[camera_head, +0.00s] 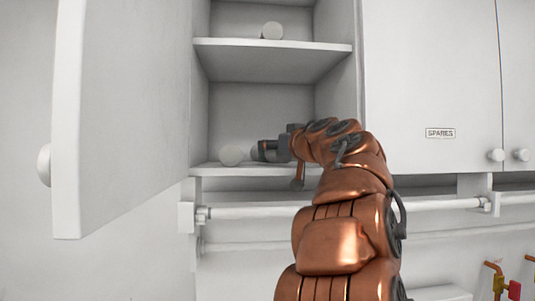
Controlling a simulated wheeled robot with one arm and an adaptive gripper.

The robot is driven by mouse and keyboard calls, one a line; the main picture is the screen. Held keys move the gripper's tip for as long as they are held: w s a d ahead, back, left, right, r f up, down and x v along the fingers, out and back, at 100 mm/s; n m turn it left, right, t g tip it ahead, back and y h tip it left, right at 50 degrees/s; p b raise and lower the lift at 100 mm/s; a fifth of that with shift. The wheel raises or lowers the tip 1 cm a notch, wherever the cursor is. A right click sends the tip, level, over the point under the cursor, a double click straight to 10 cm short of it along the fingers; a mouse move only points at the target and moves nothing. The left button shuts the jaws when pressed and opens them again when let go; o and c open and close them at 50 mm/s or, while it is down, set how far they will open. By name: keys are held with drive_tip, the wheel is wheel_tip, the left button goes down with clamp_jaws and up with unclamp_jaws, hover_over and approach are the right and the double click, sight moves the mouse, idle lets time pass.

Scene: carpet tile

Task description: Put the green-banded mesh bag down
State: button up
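My gripper (268,150) is inside the open white cabinet, just above its bottom shelf (215,170). It points left, and its dark fingers are small and seen from behind the arm. A pale rounded thing (231,155) sits on the bottom shelf, just left of the fingers. Something pale also shows around the fingers, but I cannot tell whether they hold it. I see no green band or mesh anywhere, so I cannot make out the green-banded mesh bag.
The cabinet door (125,100) stands open at left. An upper shelf (270,60) is above my gripper and bears a pale round thing (272,31). A closed door labelled SPARES (430,80) is at right. A white rail (250,212) runs below.

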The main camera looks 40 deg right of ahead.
drive_tip(key=shift+s+f, duration=0.25)
drive_tip(key=shift+s, duration=0.1)
drive_tip(key=shift+s+b, duration=0.15)
drive_tip(key=shift+b, duration=0.25)
drive_tip(key=shift+w+a, duration=0.15)
drive_tip(key=shift+w, duration=0.15)
drive_tip(key=shift+s+r, duration=0.1)
drive_tip(key=o, duration=1.2)
drive_tip(key=shift+c, duration=0.2)
drive_tip(key=b+v, duration=0.1)
drive_tip(key=v, duration=1.1)
